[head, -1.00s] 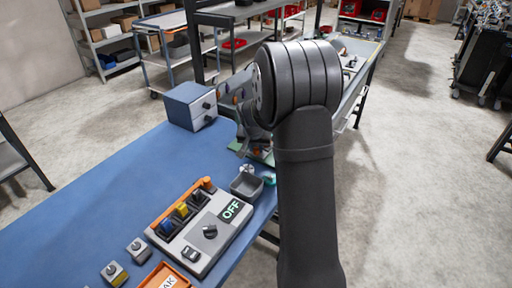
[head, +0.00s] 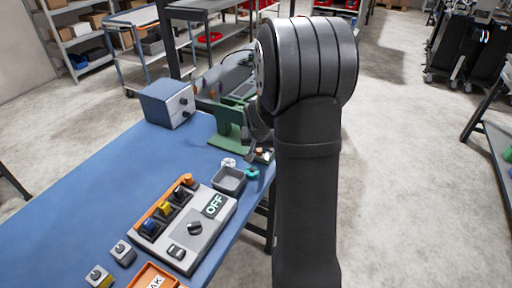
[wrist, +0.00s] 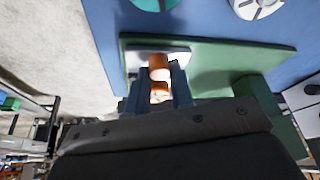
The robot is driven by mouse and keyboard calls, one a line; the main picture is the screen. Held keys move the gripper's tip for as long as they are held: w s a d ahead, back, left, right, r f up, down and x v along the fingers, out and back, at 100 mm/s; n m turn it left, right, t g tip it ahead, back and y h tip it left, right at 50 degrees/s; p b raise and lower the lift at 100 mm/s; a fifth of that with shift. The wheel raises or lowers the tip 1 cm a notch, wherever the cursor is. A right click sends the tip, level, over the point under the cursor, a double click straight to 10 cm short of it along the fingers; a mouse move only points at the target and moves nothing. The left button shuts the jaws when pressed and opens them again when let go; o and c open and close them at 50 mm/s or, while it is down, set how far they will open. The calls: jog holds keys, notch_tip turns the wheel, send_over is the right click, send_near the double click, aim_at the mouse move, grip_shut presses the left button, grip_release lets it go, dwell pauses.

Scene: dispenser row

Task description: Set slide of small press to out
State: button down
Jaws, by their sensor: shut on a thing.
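The small press is a green frame with a base plate (head: 228,122), standing at the far right corner of the blue table. In the wrist view its green base (wrist: 225,60) lies under my gripper, with a pale metal plate on it. A copper-orange cylinder (wrist: 158,62) stands just beyond my fingertips; an orange piece also shows beside the press in the head view (head: 263,154). My gripper (wrist: 160,84) is shut on an orange-and-pale part of the press, which shows between its fingers. In the head view my arm hides most of the gripper and the slide.
A grey tray (head: 229,180), a teal piece (head: 252,173) and a white round piece (head: 228,163) lie near the press. A control box (head: 190,228) showing OFF stands in front. A blue-grey drawer box (head: 166,103) stands behind left. The left tabletop is clear.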

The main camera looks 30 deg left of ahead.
jog(key=c, duration=1.5)
grip_release()
jog(key=shift+d, duration=0.35)
jog(key=shift+c, duration=0.2)
jog(key=shift+a, duration=0.1)
jog(key=shift+r, duration=0.1)
jog(key=shift+s+r, duration=0.1)
jog(key=shift+r, duration=0.15)
jog(key=v, duration=1.6)
jog(key=shift+r, duration=0.4)
jog(key=shift+f, duration=0.1)
jog(key=x, duration=1.7)
jog(key=shift+f, duration=0.2)
